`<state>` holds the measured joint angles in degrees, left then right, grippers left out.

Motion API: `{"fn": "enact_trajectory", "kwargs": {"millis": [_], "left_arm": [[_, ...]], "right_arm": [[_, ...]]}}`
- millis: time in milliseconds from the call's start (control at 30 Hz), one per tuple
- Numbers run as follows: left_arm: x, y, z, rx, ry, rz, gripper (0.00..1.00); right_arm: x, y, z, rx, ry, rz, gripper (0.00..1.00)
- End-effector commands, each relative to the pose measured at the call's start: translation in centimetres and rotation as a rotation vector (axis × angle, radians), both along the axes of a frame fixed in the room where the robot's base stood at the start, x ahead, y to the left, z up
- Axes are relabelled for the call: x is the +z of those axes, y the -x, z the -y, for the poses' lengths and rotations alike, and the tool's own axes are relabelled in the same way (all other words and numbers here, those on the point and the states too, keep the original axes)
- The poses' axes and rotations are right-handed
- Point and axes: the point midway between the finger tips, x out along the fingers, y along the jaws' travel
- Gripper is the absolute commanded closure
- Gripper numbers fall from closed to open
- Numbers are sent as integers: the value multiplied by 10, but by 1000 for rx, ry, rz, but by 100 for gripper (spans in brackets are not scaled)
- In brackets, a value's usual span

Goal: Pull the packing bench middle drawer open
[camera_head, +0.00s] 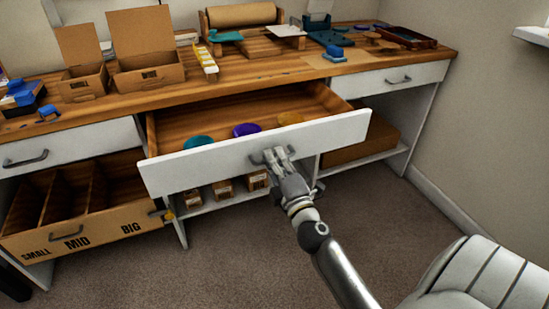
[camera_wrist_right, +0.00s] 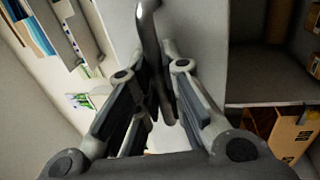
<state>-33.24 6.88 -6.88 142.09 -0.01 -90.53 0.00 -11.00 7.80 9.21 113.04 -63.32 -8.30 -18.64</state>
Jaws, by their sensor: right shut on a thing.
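The packing bench (camera_head: 240,82) has a wooden top and white drawer fronts. Its middle drawer (camera_head: 225,158) is pulled well out, with its wooden inside showing. In it lie a teal disc (camera_head: 198,141), a purple disc (camera_head: 246,129) and a yellow disc (camera_head: 290,118). My right gripper (camera_head: 274,156) is at the middle of the drawer's white front, shut on the drawer's handle. In the right wrist view the grey handle (camera_wrist_right: 149,22) runs down between the fingers (camera_wrist_right: 165,105). Most of the handle is hidden by the fingers in the head view. My left gripper is not in view.
Left and right drawers with handles (camera_head: 26,159) (camera_head: 398,80) look shut. A box marked SMALL, MID, BIG (camera_head: 85,232) juts out low at left. Small boxes (camera_head: 223,189) stand on the shelf below. Cardboard boxes (camera_head: 147,50) stand on top. Carpet (camera_head: 200,270) in front is clear.

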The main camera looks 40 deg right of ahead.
Motion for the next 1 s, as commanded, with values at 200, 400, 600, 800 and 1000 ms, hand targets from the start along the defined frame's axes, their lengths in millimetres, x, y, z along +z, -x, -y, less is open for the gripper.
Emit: {"fn": "enact_trajectory", "kwargs": {"millis": [200, 400, 600, 800, 1000], "left_arm": [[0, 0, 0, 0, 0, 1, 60], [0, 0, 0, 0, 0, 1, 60], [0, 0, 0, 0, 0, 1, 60], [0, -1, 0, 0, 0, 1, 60], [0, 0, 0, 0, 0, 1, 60]], "right_arm": [[-1, 0, 0, 1, 0, -1, 100], [0, 0, 0, 1, 0, -1, 68], [0, 0, 0, 0, 0, 0, 68], [-3, 7, -2, 0, -4, -2, 68], [-8, 34, -8, -2, -7, -1, 68]]}}
